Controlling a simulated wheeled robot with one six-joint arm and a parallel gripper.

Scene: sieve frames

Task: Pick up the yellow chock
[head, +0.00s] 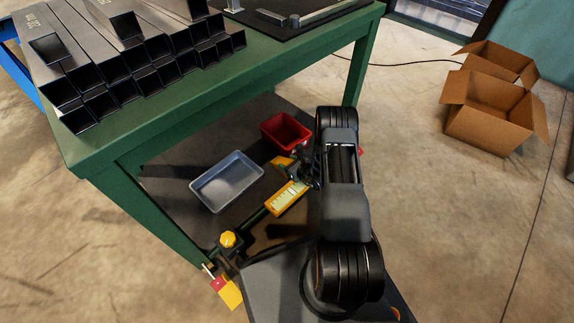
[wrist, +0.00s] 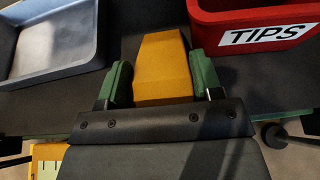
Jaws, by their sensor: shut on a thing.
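The yellow chock (wrist: 162,65) is a wedge-like block between the two green-padded fingers of my gripper (wrist: 163,82) in the wrist view. The gripper is shut on it, with a pad against each side. In the head view the yellow chock (head: 281,162) shows just left of my gripper (head: 297,168), partly hidden by it. The chock is over the dark lower shelf beneath the green bench. I cannot tell whether it touches the shelf.
A red bin (head: 286,131) labelled TIPS is close on the right in the wrist view (wrist: 255,45). A grey-blue tray (head: 226,182) is on the left. The green bench (head: 200,100) carries stacked square tubes (head: 125,72). Open cardboard boxes (head: 490,122) stand on the floor.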

